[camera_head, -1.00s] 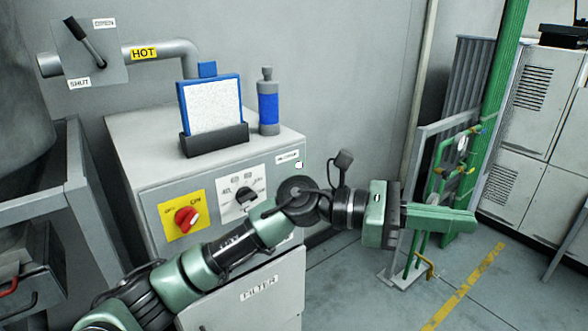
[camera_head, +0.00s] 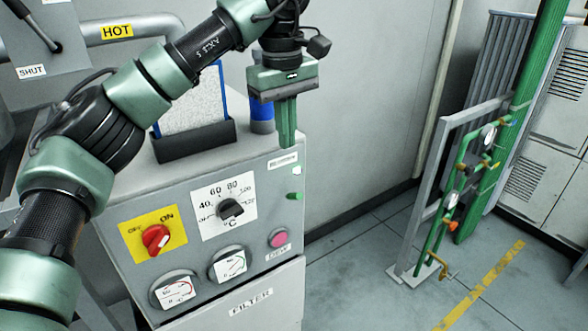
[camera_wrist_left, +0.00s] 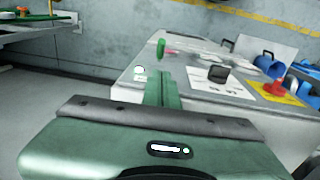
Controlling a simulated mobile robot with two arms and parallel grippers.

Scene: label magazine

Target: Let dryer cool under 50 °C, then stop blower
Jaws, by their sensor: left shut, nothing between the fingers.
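The grey dryer cabinet (camera_head: 215,180) carries a red OFF/ON knob (camera_head: 156,239) on a yellow plate; its pale mark appears tilted toward ON. Right of it is a black temperature dial (camera_head: 231,209) on a white °C plate. Below are two round gauges (camera_head: 175,289) (camera_head: 229,263); their readings are too small to tell. My left gripper (camera_head: 288,145) is shut and empty, fingers pointing down near the cabinet's upper right front edge. In the left wrist view its fingers (camera_wrist_left: 160,88) are together. My right gripper is not in view.
A pink button (camera_head: 278,238), a small green part (camera_head: 296,196) and a pale lamp (camera_head: 298,170) sit on the panel's right. Green pipework (camera_head: 450,195) stands right; floor between is clear.

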